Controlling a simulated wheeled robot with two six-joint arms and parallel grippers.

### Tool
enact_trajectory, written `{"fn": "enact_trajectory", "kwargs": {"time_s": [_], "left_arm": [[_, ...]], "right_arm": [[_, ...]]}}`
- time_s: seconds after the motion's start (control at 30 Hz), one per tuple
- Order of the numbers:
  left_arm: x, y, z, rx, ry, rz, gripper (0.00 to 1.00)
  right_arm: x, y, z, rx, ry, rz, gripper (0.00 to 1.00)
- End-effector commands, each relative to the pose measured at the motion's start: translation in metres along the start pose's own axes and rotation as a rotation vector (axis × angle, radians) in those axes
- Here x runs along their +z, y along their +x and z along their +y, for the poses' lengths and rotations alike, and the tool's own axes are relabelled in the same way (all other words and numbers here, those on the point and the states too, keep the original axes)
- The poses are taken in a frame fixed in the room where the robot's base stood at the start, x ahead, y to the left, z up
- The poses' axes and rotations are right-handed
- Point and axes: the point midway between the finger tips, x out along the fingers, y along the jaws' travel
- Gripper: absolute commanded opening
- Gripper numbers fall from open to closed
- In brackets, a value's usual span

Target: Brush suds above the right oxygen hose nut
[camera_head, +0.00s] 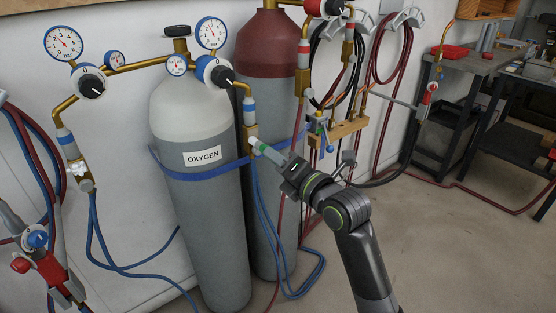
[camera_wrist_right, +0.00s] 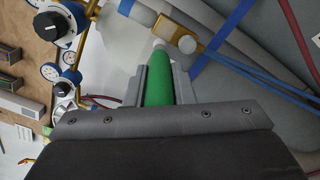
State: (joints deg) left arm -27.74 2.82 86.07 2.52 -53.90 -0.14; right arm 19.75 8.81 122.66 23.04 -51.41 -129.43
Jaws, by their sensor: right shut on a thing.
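My right gripper (camera_head: 279,160) is shut on a brush with a green handle (camera_wrist_right: 157,92). The brush's pale tip (camera_wrist_right: 158,44) points at the brass fitting (camera_wrist_right: 185,38) in the right wrist view, close to or touching it; I cannot tell which. In the head view the right oxygen hose nut (camera_head: 252,132) is brass, below a blue-banded pipe (camera_head: 249,108), and the brush end lies just at its lower right. A pale rounded patch shows on the fitting in the wrist view; I cannot tell if it is suds. My left gripper is not in view.
The grey oxygen cylinder (camera_head: 203,215) stands left of the brush, with a blue strap (camera_head: 195,174). A red-topped cylinder (camera_head: 268,50) stands behind. Blue hoses (camera_head: 318,262) hang below.

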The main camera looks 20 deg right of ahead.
Motion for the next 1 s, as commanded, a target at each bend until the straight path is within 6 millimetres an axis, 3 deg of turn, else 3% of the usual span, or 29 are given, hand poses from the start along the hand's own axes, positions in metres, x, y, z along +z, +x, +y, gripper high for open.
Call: {"fn": "enact_trajectory", "kwargs": {"time_s": [1.0], "left_arm": [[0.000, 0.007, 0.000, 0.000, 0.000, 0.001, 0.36]], "right_arm": [[0.000, 0.020, 0.000, 0.000, 0.000, 0.000, 0.00]]}}
